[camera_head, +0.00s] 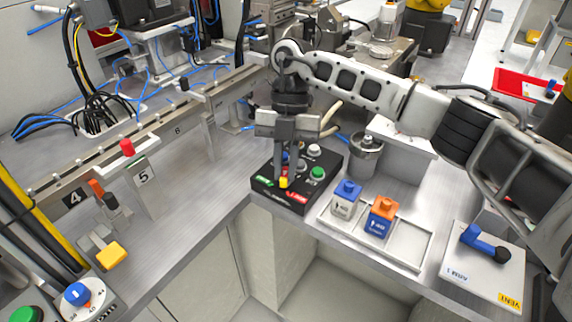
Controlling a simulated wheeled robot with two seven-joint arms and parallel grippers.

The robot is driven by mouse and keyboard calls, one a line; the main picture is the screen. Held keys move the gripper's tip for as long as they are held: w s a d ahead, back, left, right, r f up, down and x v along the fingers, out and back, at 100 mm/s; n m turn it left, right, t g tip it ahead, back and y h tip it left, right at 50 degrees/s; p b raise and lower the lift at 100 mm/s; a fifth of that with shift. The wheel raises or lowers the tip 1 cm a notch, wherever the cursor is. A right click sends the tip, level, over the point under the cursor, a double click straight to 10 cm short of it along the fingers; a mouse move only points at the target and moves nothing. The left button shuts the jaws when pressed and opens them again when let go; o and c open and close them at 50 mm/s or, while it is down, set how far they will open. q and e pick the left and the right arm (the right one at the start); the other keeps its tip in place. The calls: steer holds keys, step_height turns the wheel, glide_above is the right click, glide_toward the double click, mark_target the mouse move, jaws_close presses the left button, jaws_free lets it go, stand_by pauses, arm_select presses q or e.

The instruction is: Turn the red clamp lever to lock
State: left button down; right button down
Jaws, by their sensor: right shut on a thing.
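A black control box (310,190) stands near the front edge of the metal bench, in the middle of the head view. It has a green label at its left and a red label at its front right. My right gripper (284,174) comes down over the box, shut on a small part there, which I take to be the clamp lever. The fingers hide most of it. A yellow tip (284,183) shows just below them, between the two labels. I cannot make out the lever's red or its exact angle. My left gripper is not in view.
Right of the box, a white tray (425,241) holds a blue-topped block (346,199) and an orange-topped block (381,217). A valve plate with a blue handle (484,241) lies farther right. A rail with a red knob (127,147) and an orange lever (96,187) stands left.

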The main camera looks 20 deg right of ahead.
steer(key=n+h, duration=0.1)
steer(key=n, duration=0.2)
steer(key=shift+b, duration=0.35)
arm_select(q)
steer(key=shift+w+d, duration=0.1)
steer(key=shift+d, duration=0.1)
arm_select(e)
steer(key=shift+n+h, duration=0.3)
steer(key=shift+n, duration=0.2)
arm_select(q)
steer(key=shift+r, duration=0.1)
arm_select(e)
steer(key=shift+a, duration=0.1)
steer(key=c, duration=1.5)
jaws_free()
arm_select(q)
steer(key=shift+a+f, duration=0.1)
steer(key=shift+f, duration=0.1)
arm_select(e)
steer(key=shift+o, duration=0.3)
steer(key=shift+r, duration=0.1)
